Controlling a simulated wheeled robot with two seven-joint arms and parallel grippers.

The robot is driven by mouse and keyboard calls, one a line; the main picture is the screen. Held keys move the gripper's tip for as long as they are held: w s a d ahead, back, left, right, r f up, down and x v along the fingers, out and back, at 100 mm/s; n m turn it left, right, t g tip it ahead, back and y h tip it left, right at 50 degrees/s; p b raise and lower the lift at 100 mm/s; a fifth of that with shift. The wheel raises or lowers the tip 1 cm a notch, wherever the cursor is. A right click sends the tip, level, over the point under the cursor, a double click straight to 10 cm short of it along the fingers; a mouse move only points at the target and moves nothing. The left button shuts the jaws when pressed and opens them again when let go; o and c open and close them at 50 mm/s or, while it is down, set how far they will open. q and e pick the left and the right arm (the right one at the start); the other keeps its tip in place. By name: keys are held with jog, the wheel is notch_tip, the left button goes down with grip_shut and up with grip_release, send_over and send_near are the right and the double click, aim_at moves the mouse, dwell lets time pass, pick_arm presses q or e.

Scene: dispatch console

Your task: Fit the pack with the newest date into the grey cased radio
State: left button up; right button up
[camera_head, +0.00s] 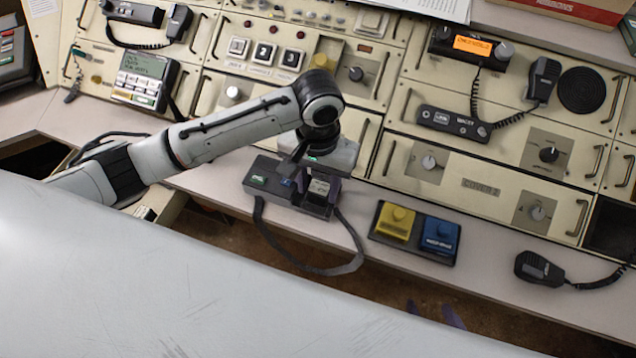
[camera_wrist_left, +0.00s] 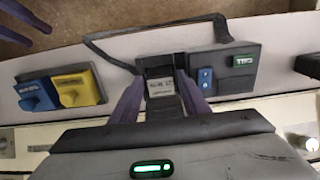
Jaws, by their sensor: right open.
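The grey cased radio (camera_head: 268,177) lies on the console's front ledge, with a dark strap or cable looping off its front. It also shows in the left wrist view (camera_wrist_left: 236,72), with a green CALL label and a blue part. A dark pack with a pale printed label (camera_wrist_left: 160,87) is at the radio's end, between my left fingers; its date is too small to read. I cannot tell whether it is fully seated. My left gripper (camera_head: 318,190) points down over it, a finger on each side; contact is unclear. My right gripper (camera_head: 434,313) is open and empty, below the ledge.
A yellow and blue button box (camera_head: 415,232) stands right of the radio on the ledge. A hand microphone (camera_head: 538,268) lies farther right. A device with a green screen (camera_head: 147,78) is at the upper left. An open drawer (camera_head: 165,205) shows partly under my left arm.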

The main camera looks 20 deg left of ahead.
aim_at(318, 191)
pick_arm(q)
notch_tip(318, 191, up, 12)
jog(key=shift+r, duration=0.2)
dwell(0.4)
jog(key=shift+f, duration=0.1)
jog(key=s+d+f+m+t+h, duration=0.2)
jog(key=s+d+f+h, duration=0.2)
jog(key=s+f, duration=0.45)
jog(key=s+a+f+t+y, duration=0.1)
jog(key=s+a+f+y, duration=0.15)
jog(key=s+a, duration=0.35)
jog(key=s+a+f+t+y, duration=0.1)
jog(key=s+a+f+y, duration=0.2)
jog(key=a, duration=0.5)
jog(key=w+d+f+t+h, duration=0.2)
jog(key=f, duration=0.4)
jog(key=w+d+f+t+h, duration=0.1)
jog(key=d+f+t+h, duration=0.1)
jog(key=f, duration=0.4)
jog(key=shift+w+d+t, duration=0.3)
jog(key=shift+w+d, duration=0.1)
jog(key=shift+d, duration=0.35)
